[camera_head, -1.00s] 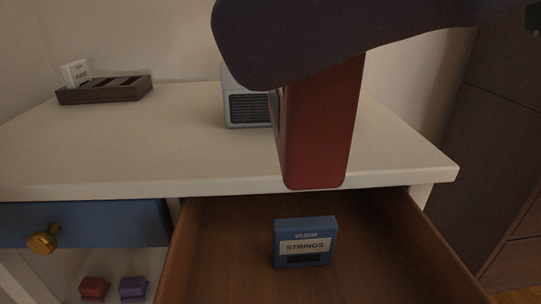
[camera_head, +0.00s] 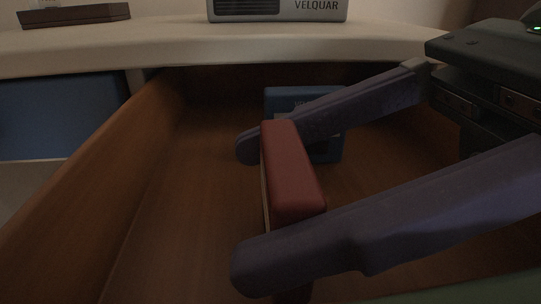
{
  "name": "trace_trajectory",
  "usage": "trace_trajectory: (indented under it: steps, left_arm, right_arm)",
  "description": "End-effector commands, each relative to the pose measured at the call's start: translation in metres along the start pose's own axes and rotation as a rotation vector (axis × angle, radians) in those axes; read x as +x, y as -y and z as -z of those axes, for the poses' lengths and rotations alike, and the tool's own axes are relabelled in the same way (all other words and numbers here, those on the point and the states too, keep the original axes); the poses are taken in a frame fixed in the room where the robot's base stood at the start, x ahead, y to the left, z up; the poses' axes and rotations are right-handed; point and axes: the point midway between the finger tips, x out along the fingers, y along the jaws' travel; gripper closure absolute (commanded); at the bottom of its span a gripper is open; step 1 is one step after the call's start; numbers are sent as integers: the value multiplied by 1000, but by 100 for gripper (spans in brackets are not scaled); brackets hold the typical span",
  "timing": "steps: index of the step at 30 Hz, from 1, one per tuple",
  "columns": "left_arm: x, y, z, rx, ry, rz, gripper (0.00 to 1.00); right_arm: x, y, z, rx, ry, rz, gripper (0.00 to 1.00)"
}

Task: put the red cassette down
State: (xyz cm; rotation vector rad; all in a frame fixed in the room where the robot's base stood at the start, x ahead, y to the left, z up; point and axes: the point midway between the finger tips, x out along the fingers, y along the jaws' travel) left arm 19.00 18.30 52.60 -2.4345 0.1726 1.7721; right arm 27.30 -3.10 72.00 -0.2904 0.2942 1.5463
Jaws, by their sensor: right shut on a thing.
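The red cassette (camera_head: 290,172) is in the middle of the view, seen mostly edge-on. My right gripper (camera_head: 262,205) comes in from the right and is shut on it, one finger on its far end and one on its near end. The gripper holds the cassette inside the open wooden drawer (camera_head: 150,215). Whether the cassette touches the drawer floor cannot be told. A blue cassette (camera_head: 290,98) stands behind it in the drawer, partly hidden by the far finger. My left gripper is not in view.
The white tabletop (camera_head: 150,42) overhangs the back of the drawer. On it are a grey device marked VELQUAR (camera_head: 277,10) and a dark wooden rack (camera_head: 75,15). A closed blue drawer front (camera_head: 60,115) is at left. The drawer floor left of the red cassette is clear.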

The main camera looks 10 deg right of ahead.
Motion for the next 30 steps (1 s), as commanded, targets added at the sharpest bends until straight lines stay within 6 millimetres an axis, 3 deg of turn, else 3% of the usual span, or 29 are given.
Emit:
trace_trajectory:
  steps: [11,12,14,24,30]
  left_arm:
    - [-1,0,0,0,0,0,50]
    - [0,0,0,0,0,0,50]
    - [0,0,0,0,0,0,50]
    - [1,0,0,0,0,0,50]
    - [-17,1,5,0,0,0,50]
  right_arm:
    - [2,0,4,1,1,0,81]
    - [2,0,4,-1,1,0,19]
    - [2,0,4,-1,1,0,12]
    - [-1,0,1,-2,-1,1,11]
    - [-37,0,-1,4,-5,3,11]
